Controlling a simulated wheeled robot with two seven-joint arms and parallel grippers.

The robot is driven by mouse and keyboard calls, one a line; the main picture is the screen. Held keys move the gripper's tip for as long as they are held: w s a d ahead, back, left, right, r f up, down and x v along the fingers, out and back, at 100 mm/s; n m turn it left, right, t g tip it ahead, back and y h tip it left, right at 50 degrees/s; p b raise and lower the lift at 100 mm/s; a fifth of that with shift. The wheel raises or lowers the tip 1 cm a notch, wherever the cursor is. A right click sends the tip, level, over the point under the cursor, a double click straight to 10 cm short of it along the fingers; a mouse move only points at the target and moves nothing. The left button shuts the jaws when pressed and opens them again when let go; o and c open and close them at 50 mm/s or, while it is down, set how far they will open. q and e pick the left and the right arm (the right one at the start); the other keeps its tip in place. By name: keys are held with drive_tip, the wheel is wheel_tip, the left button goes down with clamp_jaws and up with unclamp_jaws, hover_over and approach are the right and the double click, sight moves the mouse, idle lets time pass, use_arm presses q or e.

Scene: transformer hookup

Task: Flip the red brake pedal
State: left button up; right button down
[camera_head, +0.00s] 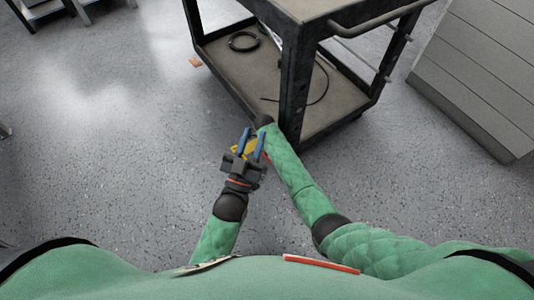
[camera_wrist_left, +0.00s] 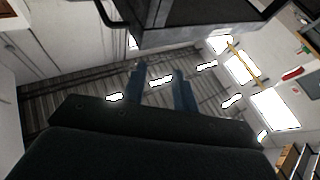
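A small red part (camera_head: 266,156) shows beside my left gripper, below the cart's near corner, next to a yellow part (camera_head: 243,148); it may be the brake pedal, but most of it is hidden by my gripper and right forearm. An orange piece (camera_head: 195,62) shows at the cart's far left lower corner. My left gripper (camera_head: 254,140) has its two blue fingers apart, with the yellow part behind them. In the left wrist view the fingers (camera_wrist_left: 162,88) are also apart with nothing between them. My right forearm reaches to the cart's near corner; its gripper is not visible.
The dark cart (camera_head: 240,78) stands ahead, with a coiled black cable (camera_head: 243,41) on its lower shelf and a handle (camera_head: 375,22) at upper right. A grey slatted cabinet (camera_head: 478,80) is at right.

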drive_tip(key=shift+r, duration=0.25)
drive_tip(key=shift+r+p, duration=0.15)
drive_tip(key=shift+p, duration=0.25)
drive_tip(key=shift+r, duration=0.15)
drive_tip(key=shift+r+p, duration=0.2)
drive_tip(key=shift+p, duration=0.2)
drive_tip(key=shift+r, duration=0.2)
drive_tip(key=shift+r+p, duration=0.15)
drive_tip(key=shift+p, duration=0.25)
use_arm(q)
drive_tip(key=s+f+g, duration=0.3)
drive_tip(key=f+g, duration=0.1)
drive_tip(key=f, duration=0.7)
drive_tip(key=s+f+g+y, duration=0.1)
drive_tip(key=s+f+g, duration=0.3)
drive_tip(key=f, duration=0.7)
drive_tip(key=s+f+g+y, duration=0.1)
drive_tip(key=s+f+g, duration=0.2)
drive_tip(key=f, duration=0.8)
drive_tip(key=shift+s+f+g+p, duration=0.2)
drive_tip(key=shift+f+g+p, duration=0.15)
drive_tip(key=shift+g, duration=0.25)
use_arm(e)
drive_tip(key=shift+r, duration=0.35)
use_arm(q)
drive_tip(key=shift+a, duration=0.1)
drive_tip(key=shift+s, duration=0.1)
use_arm(e)
drive_tip(key=shift+s, duration=0.1)
